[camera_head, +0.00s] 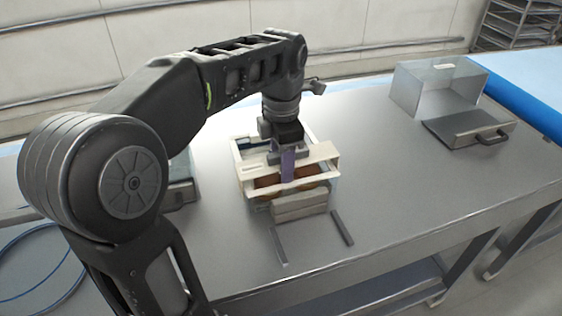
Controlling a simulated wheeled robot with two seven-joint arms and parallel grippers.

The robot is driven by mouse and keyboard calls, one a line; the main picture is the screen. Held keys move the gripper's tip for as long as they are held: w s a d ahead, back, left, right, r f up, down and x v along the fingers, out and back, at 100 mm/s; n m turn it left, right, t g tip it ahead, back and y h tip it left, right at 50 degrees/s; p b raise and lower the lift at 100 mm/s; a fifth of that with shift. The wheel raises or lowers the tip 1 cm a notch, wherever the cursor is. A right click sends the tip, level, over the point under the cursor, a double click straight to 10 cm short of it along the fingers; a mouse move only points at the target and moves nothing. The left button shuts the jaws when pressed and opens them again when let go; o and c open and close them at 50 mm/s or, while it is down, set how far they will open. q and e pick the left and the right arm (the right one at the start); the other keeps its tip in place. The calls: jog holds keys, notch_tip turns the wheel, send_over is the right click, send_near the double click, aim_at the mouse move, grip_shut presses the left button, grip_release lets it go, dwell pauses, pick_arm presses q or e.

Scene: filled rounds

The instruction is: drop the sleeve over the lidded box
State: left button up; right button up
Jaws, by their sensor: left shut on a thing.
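My left gripper (288,160) points down over a pale cream box-like piece (322,154) in the middle of the table. Brown rounded items (306,188) show through the front, below a cream band. I cannot tell where the sleeve ends and the lidded box begins, or whether they touch. My gripper and forearm hide part of the top and back. My right gripper is not in view.
A grey block (300,206) stands just in front, with two dark strips (343,228) on the metal table (410,205). The table's right front is clear.

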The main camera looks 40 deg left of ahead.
pick_arm(q)
jog(key=shift+s+d+f, duration=0.1)
jog(key=shift+s+f, duration=0.2)
jog(key=shift+f, duration=0.4)
jog(key=shift+s+d+f, duration=0.1)
jog(key=shift+s+f, duration=0.15)
jog(key=shift+f, duration=0.45)
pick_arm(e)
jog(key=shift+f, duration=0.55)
pick_arm(q)
jog(key=o, duration=1.2)
jog(key=shift+o, duration=0.7)
jog(key=shift+w+a+r+g+p, duration=0.15)
jog(key=shift+w+r+p, duration=0.1)
jog(key=shift+r+p, duration=0.45)
jog(key=shift+w+d+r+g+p, duration=0.2)
jog(key=shift+r+p, duration=0.3)
jog(key=shift+r, duration=0.35)
jog(key=shift+r+p, duration=1.55)
jog(key=shift+r, duration=0.7)
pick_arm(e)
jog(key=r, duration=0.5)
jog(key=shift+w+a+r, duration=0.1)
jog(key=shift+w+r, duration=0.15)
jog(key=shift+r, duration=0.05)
pick_arm(q)
jog(key=shift+a, duration=0.2)
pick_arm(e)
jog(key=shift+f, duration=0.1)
